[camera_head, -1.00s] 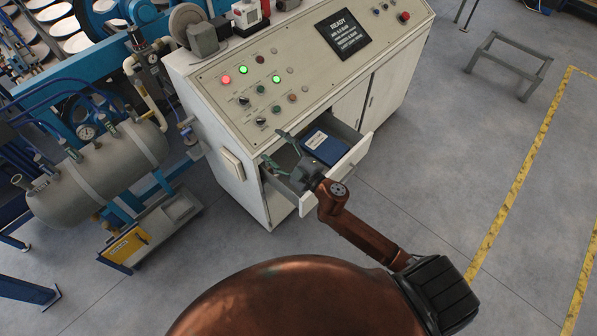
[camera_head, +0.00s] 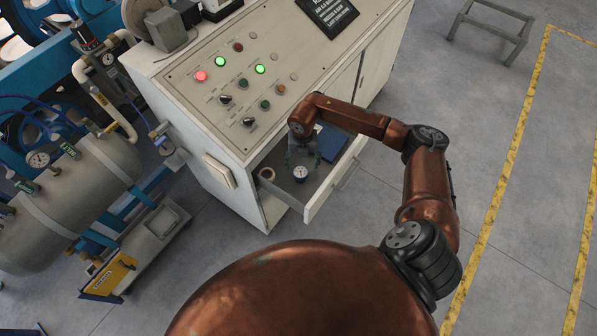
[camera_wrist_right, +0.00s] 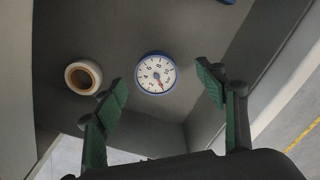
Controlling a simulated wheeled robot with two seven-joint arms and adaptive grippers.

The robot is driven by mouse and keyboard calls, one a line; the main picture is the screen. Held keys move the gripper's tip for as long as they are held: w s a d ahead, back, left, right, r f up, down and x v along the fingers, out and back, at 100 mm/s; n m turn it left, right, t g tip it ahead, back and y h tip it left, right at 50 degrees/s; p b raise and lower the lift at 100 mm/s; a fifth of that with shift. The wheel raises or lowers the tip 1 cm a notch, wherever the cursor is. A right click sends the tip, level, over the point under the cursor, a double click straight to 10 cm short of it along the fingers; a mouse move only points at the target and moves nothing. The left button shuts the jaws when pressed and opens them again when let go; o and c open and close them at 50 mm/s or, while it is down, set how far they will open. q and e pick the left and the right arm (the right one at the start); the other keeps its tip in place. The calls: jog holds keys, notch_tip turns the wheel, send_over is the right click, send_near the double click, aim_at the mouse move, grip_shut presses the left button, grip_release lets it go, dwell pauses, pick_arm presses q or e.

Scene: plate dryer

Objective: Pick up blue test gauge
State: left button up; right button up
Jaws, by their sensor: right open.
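The blue test gauge (camera_head: 301,173) lies in the open drawer (camera_head: 327,190), with a white dial and a blue rim. In the right wrist view the gauge (camera_wrist_right: 156,74) lies face up on the drawer floor, ahead of and between the spread fingers. My right gripper (camera_head: 303,160) points down into the drawer over the gauge. It is open and empty, and its green finger pads (camera_wrist_right: 163,88) show on both sides of the gauge without visible contact. My left gripper is not in view.
A roll of tape (camera_wrist_right: 83,77) lies left of the gauge in the drawer. A blue box (camera_head: 331,141) lies at the drawer's other end, partly hidden by my arm. The drawer walls stand close around. The control console (camera_head: 225,95) rises behind.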

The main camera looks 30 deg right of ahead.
aim_at(300, 171)
jog(key=shift+a+f, duration=0.3)
jog(key=shift+f, duration=0.45)
jog(key=f, duration=0.5)
jog(key=shift+a+b, duration=0.2)
jog(key=shift+b, duration=0.1)
jog(key=shift+r, duration=0.1)
jog(key=shift+s, duration=0.1)
jog(key=shift+c, duration=0.7)
jog(key=c, duration=1.2)
